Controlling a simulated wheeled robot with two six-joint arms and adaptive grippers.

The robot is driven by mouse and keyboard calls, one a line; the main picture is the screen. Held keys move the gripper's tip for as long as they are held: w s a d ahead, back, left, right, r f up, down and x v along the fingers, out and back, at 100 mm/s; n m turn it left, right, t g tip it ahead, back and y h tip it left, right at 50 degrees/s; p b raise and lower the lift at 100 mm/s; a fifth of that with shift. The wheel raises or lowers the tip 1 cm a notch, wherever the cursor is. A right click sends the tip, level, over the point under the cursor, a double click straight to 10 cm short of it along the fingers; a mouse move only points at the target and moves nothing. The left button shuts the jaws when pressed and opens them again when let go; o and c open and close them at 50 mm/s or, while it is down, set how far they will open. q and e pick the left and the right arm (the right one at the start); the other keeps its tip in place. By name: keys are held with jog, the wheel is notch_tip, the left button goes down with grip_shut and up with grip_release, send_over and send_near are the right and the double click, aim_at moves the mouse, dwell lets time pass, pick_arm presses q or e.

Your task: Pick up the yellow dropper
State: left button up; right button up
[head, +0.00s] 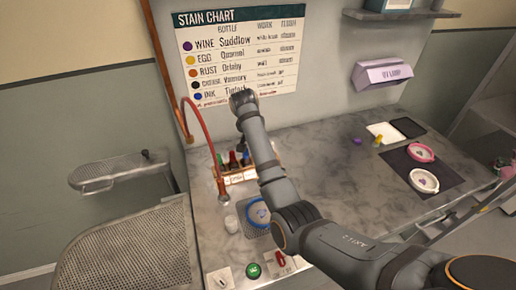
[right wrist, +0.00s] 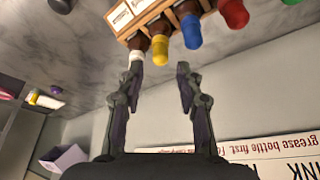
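The yellow dropper (right wrist: 161,51) stands in a wooden rack (right wrist: 128,20) with its yellow bulb showing, between a white-capped bottle (right wrist: 136,56) and a blue dropper (right wrist: 190,32). My right gripper (right wrist: 160,78) is open and empty in the right wrist view; the yellow bulb appears between and just beyond its fingertips, with no contact visible. In the head view the rack (head: 238,177) stands on the counter; my right arm covers its right part, and the yellow dropper and right gripper are hidden there. My left gripper is not in view.
A red dropper (right wrist: 233,13) stands farther along the rack. A red hose (head: 204,119) arches left of the rack. A purple box (head: 382,73) is on the wall. The right counter has bare space.

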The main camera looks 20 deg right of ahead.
jog(key=shift+w+x, duration=0.25)
jog(key=shift+x, duration=0.85)
jog(key=shift+w+d+f+p, duration=0.1)
jog(key=shift+d+f+p, duration=0.15)
jog(key=shift+p, duration=0.2)
jog(key=p+x, duration=0.1)
jog(key=x, duration=0.2)
jog(key=shift+f, duration=0.35)
jog(key=shift+w+d+f, duration=0.1)
jog(key=shift+f, duration=0.15)
jog(key=shift+r, duration=0.1)
jog(key=c, duration=0.5)
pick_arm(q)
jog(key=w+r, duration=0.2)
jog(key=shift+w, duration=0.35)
pick_arm(e)
jog(key=shift+c, duration=0.2)
